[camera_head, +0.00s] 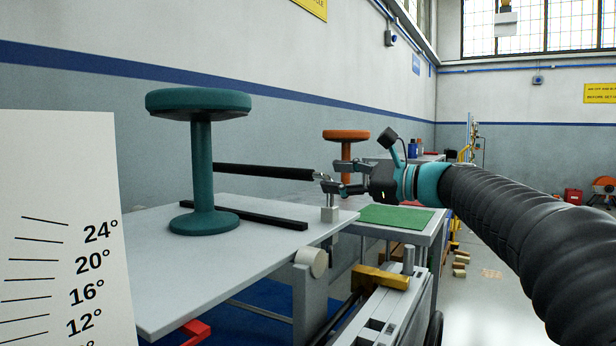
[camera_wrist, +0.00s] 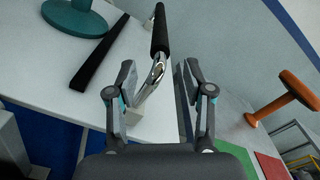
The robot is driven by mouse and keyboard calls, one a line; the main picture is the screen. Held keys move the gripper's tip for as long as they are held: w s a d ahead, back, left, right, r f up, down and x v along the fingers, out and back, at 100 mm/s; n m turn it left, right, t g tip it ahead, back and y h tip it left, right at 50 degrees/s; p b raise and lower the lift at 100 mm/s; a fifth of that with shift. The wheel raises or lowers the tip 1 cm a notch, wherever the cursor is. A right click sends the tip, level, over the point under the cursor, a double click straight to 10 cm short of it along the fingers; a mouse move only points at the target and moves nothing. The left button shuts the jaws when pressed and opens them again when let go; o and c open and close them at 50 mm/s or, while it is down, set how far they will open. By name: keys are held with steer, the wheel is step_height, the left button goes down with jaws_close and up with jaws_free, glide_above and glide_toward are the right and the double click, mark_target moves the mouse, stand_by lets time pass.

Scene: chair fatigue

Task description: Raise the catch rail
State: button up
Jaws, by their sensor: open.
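The catch rail (camera_head: 265,172) is a black padded bar with a bent chrome end, standing above the tilted grey platform. In the wrist view the black rail (camera_wrist: 159,32) runs away from me, and its chrome end (camera_wrist: 154,76) lies between my fingers, nearer the left one. My gripper (camera_head: 325,181) is open at the rail's right end. In the wrist view my gripper (camera_wrist: 160,70) shows a gap on the right of the chrome tube; I cannot tell whether the left finger touches it.
A teal stool (camera_head: 203,165) stands on the grey platform (camera_head: 160,285). A black strip (camera_head: 245,213) lies flat on it. A metal block (camera_head: 330,214) sits below my gripper. An orange stool (camera_head: 346,137) and green mat (camera_head: 396,216) are behind. A white angle scale (camera_head: 60,200) fills the left.

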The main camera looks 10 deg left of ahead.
mark_target(307, 175)
steer(key=x, duration=0.7)
steer(key=shift+a, duration=0.25)
jaws_close()
